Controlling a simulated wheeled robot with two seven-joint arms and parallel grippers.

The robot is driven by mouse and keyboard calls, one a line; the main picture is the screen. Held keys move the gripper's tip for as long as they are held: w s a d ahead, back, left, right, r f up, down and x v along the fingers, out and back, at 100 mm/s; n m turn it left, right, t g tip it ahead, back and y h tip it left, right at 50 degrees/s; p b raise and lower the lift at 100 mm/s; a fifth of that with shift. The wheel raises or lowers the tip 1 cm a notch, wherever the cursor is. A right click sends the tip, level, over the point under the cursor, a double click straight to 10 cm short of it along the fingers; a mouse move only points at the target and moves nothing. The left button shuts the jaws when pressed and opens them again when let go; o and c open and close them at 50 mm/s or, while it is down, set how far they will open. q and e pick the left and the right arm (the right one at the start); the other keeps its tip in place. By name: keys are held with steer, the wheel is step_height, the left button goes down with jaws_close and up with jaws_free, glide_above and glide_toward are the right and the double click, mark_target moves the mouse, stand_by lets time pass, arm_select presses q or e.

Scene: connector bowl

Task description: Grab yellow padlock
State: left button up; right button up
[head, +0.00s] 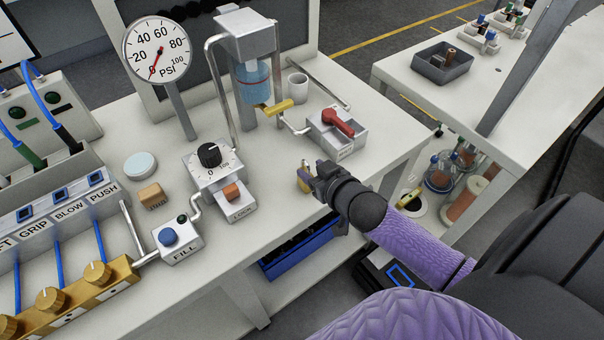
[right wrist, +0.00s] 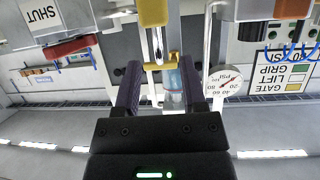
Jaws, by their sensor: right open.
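The yellow padlock (head: 304,184) is at the front edge of the white bench in the head view, with its metal shackle up. My right gripper (head: 318,178) is beside it on the right, with its fingers toward it. In the right wrist view, a yellow body (right wrist: 153,12) with a metal shackle shows at the top, ahead of my open right fingers (right wrist: 160,75). I cannot tell whether a finger touches the padlock. My left gripper is not in view.
A LOCK box (head: 238,212) with an orange button and a dial box (head: 208,172) stand left of the padlock. A tray with a red lever (head: 338,122) stands behind it. A yellow valve handle (head: 280,108) is farther back. A blue bin (head: 300,250) sits below the bench edge.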

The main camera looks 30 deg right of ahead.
mark_target(301, 161)
steer(key=b+x, duration=0.2)
steer(key=x, duration=0.3)
steer(key=shift+w+f, duration=0.15)
steer(key=shift+w, duration=0.1)
steer(key=c, duration=0.4)
jaws_close()
